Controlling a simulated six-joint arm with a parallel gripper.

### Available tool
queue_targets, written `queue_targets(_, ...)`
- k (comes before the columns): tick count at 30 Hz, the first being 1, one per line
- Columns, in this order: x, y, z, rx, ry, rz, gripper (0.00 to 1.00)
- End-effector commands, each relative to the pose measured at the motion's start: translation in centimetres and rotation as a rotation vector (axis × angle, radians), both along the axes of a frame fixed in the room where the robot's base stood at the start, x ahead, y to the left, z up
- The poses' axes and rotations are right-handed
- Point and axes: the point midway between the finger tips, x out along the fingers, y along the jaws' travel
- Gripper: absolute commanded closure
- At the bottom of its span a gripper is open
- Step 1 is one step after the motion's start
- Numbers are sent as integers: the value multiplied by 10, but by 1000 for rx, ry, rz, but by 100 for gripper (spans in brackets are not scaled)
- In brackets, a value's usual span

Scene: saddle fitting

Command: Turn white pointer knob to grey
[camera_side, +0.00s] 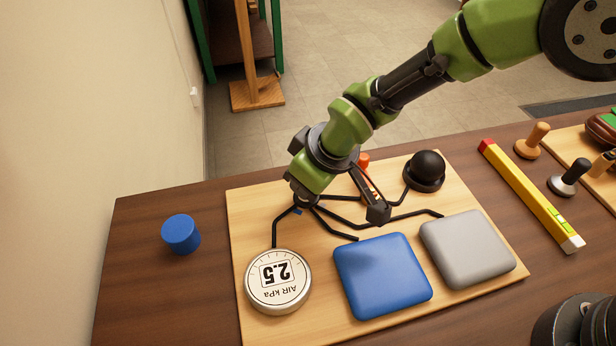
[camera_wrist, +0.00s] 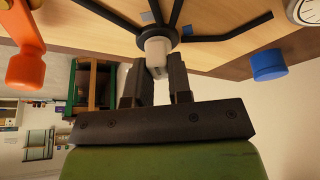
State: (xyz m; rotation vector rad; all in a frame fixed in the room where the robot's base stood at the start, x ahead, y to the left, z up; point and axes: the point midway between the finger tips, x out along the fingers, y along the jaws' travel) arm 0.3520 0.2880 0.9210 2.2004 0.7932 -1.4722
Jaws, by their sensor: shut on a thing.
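The white pointer knob (camera_wrist: 157,49) shows in the wrist view between the fingers of my gripper (camera_wrist: 156,72), which is shut on it. The knob sits on a dark round hub where black tubes meet. In the side view my gripper (camera_side: 302,198) is down at this hub and hides the knob, so I cannot tell which way its pointer faces. The grey pad (camera_side: 467,249) lies at the board's right, with a black tube ending near it. The blue pad (camera_side: 383,275) lies beside it, left of the grey one.
A round gauge (camera_side: 278,281) reading 2.5 AIR kPa, a black bulb (camera_side: 425,169) and an orange part (camera_side: 364,160) are on the wooden board (camera_side: 245,212). A blue cylinder (camera_side: 181,234) stands left of it. A yellow level (camera_side: 530,195) and wooden-handled tools lie right.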

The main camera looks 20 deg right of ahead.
Motion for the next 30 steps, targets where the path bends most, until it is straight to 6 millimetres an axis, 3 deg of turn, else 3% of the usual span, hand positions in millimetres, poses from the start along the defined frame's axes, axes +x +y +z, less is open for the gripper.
queue_targets(15, 1, 0, 1, 0, -7, 26, 100)
queue_targets(16, 1, 0, 1, 0, -7, 26, 76)
queue_targets(19, 1, 0, 1, 1, -6, 26, 55)
queue_targets(30, -1, -1, 7, 1, -4, 23, 55)
